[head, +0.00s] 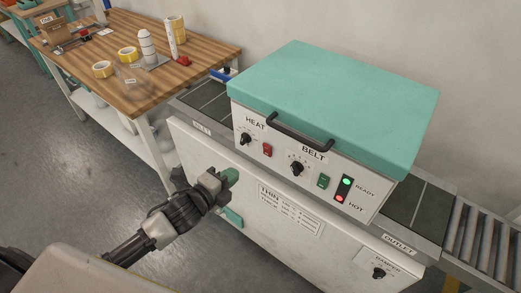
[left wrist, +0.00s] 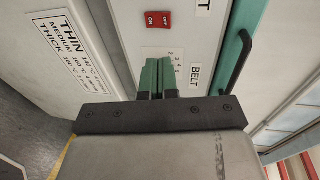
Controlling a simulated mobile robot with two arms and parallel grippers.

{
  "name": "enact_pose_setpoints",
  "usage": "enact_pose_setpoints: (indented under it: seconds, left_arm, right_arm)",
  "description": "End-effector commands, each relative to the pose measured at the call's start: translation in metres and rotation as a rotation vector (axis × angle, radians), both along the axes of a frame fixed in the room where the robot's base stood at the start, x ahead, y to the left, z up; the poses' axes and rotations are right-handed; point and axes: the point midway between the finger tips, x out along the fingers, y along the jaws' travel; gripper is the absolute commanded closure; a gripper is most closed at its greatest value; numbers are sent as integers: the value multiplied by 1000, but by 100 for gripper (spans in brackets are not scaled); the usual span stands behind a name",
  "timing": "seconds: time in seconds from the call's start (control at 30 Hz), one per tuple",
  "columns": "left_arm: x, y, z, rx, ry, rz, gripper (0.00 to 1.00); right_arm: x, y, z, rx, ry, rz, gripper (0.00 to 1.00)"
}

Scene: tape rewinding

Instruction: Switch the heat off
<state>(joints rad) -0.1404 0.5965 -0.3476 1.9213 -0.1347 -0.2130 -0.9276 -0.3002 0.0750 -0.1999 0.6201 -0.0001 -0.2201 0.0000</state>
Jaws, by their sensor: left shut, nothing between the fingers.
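The shrink oven's white front panel carries a HEAT knob (head: 245,139) and, right of it, a red rocker switch (head: 267,150). In the left wrist view the red switch (left wrist: 158,19) shows ON and OFF marks, beyond the fingertips. A BELT knob (head: 296,168) and a green switch (head: 323,181) sit further right. The green READY lamp (head: 346,181) and the red HOT lamp (head: 339,198) look lit. My left gripper (head: 231,176) is shut and empty, below and left of the red switch, apart from it. Its green fingers (left wrist: 157,75) cover part of the BELT dial.
The teal lid (head: 335,100) is down, with a black handle (head: 300,133) jutting out above the controls. An OUTLET conveyor (head: 485,240) lies right. A wooden table (head: 115,60) with tape rolls stands back left. Floor is clear at the left.

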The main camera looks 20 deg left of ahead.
Motion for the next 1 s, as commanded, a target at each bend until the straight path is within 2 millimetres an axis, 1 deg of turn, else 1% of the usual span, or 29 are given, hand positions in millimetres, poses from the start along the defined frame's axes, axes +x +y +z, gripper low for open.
enact_pose_setpoints:
  seconds: [0.07,0.4,0.5,0.7,1.0]
  left_arm:
    - [14,-5,0,-2,-2,0,100]
    - [81,-30,-14,-2,-2,0,100]
    - [96,-35,-11,-1,-2,0,100]
    - [114,-42,-11,-1,-1,0,100]
    - [117,-43,-11,0,0,-1,100]
  right_arm:
    - [0,0,4,0,0,0,100]
    - [0,-2,13,-2,1,2,100]
    - [0,-3,18,-4,0,2,100]
    - [0,-5,21,-6,0,2,100]
    - [0,-5,21,-6,0,2,100]
